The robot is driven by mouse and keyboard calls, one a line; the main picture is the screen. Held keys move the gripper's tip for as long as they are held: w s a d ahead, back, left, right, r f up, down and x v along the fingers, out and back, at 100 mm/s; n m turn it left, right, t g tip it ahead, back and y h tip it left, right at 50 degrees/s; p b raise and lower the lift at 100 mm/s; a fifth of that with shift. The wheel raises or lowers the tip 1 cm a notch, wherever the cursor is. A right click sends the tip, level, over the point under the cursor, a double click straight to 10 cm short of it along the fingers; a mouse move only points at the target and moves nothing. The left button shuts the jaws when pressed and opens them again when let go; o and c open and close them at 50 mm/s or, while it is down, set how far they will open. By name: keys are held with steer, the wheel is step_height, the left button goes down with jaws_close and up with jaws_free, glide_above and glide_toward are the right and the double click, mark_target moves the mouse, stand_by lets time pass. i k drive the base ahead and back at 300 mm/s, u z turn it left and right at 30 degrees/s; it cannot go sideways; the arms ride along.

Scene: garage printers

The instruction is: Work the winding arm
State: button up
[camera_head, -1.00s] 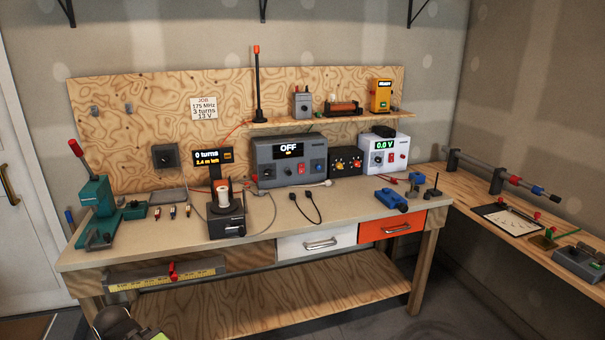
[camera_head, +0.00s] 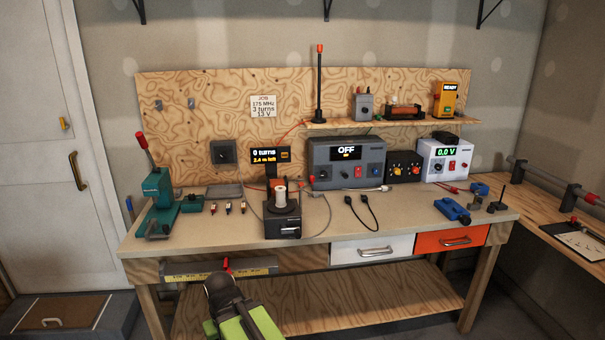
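A black winder (camera_head: 283,220) stands on the bench left of centre, with a pale spool (camera_head: 281,196) upright on top. A dark post with an orange part rises behind the spool. I cannot make out which piece is the winding arm. The display (camera_head: 270,155) behind it reads "0 turns" and "2.4 m left". My arm, green with a dark rounded end (camera_head: 222,288), shows at the bottom, in front of the bench and well apart from the winder. No fingers can be made out there, so the gripper's state is unclear.
A green press (camera_head: 158,200) with a red-tipped lever stands at the bench's left end. Small coloured pieces lie between it and the winder. A grey unit (camera_head: 346,163) reading "OFF" stands right of the winder, with a black cable (camera_head: 362,212) in front. A job card (camera_head: 263,106) hangs above.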

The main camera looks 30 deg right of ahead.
mark_target(312, 179)
steer(key=i, duration=0.85)
steer(key=z, duration=0.05)
